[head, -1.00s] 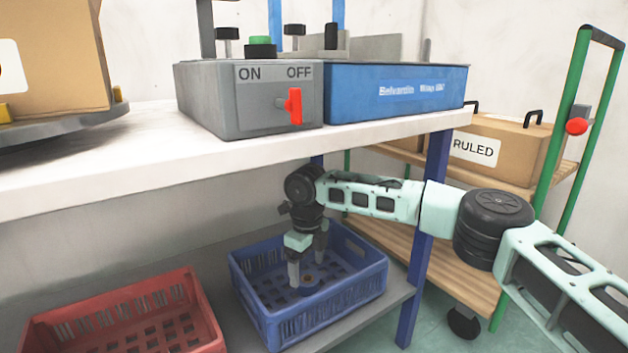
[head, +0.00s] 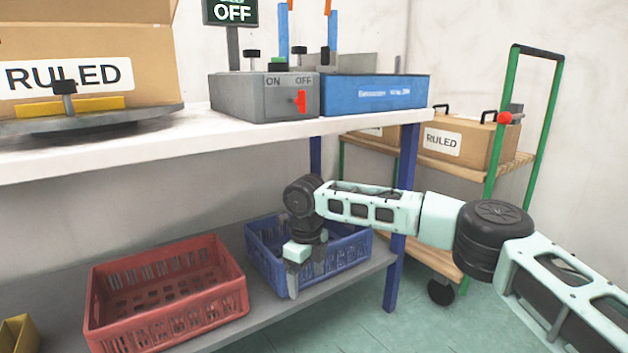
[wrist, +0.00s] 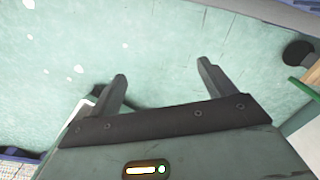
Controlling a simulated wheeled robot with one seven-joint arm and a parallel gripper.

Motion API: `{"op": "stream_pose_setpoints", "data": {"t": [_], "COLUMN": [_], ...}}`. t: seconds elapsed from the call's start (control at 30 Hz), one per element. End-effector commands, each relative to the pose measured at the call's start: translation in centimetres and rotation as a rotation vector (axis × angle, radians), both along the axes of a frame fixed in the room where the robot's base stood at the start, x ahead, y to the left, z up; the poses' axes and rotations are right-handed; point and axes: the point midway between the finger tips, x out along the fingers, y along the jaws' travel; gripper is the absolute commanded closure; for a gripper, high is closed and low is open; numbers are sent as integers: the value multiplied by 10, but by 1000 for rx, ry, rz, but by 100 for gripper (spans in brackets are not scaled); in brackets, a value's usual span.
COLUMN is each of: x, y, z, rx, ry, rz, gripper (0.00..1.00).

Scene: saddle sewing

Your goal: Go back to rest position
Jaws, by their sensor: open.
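My gripper (head: 306,278) is in front of the blue crate (head: 352,252) on the lower shelf in the head view, and my arm reaches in from the right. In the wrist view my gripper (wrist: 162,85) is open, with its two fingers apart and nothing between them. Green floor shows beyond the fingers. My wrist hides part of the blue crate, and little of the crate's inside shows.
A red crate (head: 168,292) stands left of the blue one on the lower shelf (head: 262,312). The worktop (head: 200,140) is above, carrying a grey switch box (head: 245,98) and a blue box (head: 375,93). A cart (head: 520,160) with cartons stands at right. Green floor (head: 400,325) is clear in front.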

Motion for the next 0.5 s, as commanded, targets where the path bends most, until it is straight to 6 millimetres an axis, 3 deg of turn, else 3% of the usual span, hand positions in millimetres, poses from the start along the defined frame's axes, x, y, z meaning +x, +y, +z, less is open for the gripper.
{"op": "stream_pose_setpoints", "data": {"t": [0.27, 0.5], "x": [-19, -52], "y": [19, 42], "z": [24, 52], "rx": [11, 20], "ry": [-20, -37], "rz": [-51, -139], "gripper": [17, 17]}}
